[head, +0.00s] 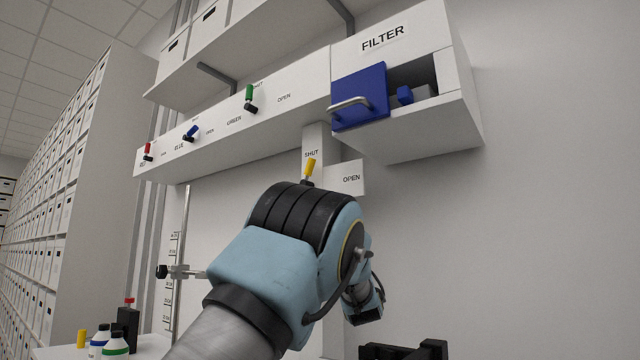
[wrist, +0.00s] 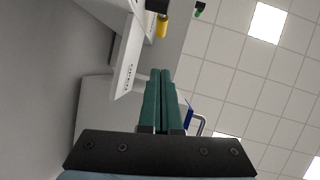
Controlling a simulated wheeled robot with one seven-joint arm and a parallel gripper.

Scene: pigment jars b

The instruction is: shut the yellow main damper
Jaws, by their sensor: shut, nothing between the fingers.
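The yellow main damper handle (head: 310,167) stands nearly upright on its dark pivot, pointing at the SHUT label (head: 311,154). The OPEN plate (head: 350,178) is to its right. My arm hides what lies below the pivot in the head view. In the wrist view the yellow handle (wrist: 162,25) shows near the top edge, with the OPEN plate (wrist: 127,75) to the left. My gripper (wrist: 161,72) is shut and empty, its green fingertips apart from the handle in the picture. Its fingers are not visible in the head view.
Red (head: 148,150), blue (head: 191,132) and green (head: 249,93) levers sit along the white duct at upper left. The filter box (head: 395,50) has a blue door (head: 360,97) standing partly aside and juts out at upper right. Bottles (head: 115,342) stand at lower left.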

